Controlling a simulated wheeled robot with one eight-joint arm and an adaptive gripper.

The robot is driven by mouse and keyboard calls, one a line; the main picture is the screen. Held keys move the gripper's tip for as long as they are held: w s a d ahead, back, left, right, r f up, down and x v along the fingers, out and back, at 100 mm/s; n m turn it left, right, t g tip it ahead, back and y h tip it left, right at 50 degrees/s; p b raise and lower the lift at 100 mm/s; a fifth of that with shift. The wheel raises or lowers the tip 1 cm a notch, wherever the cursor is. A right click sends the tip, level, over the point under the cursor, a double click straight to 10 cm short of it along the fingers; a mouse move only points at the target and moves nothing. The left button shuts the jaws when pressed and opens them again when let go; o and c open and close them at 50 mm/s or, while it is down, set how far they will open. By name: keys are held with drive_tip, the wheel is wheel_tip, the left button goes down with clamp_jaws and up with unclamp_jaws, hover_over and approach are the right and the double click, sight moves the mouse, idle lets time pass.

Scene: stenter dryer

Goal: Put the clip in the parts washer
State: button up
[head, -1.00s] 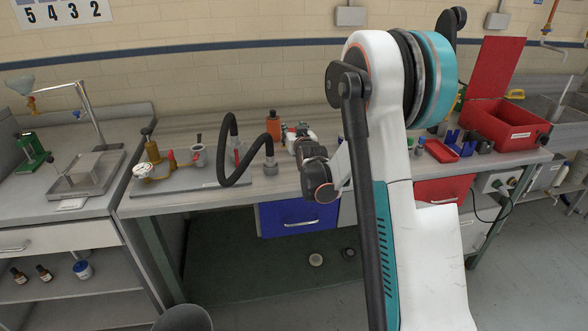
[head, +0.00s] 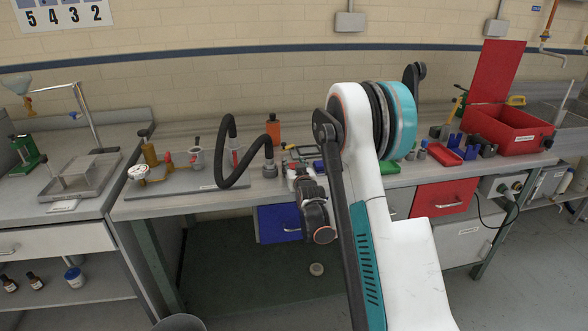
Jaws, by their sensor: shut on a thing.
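The parts washer (head: 508,130) is the red box on the right of the bench, with its red lid standing open behind it. My gripper (head: 300,170) is at the bench's front edge, left of my large white arm link and far to the left of the parts washer. It points away from me over the bench and is shut on the clip. The clip is too small and too hidden by the gripper and wrist to make out clearly.
A black hose (head: 228,150) arches up left of my gripper. An orange bottle (head: 273,128) stands behind. A red tray (head: 444,154) and blue holders (head: 473,146) lie between my arm and the washer. A steel sink is at the far right.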

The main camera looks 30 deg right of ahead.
drive_tip(key=shift+f, duration=0.1)
drive_tip(key=o, duration=1.2)
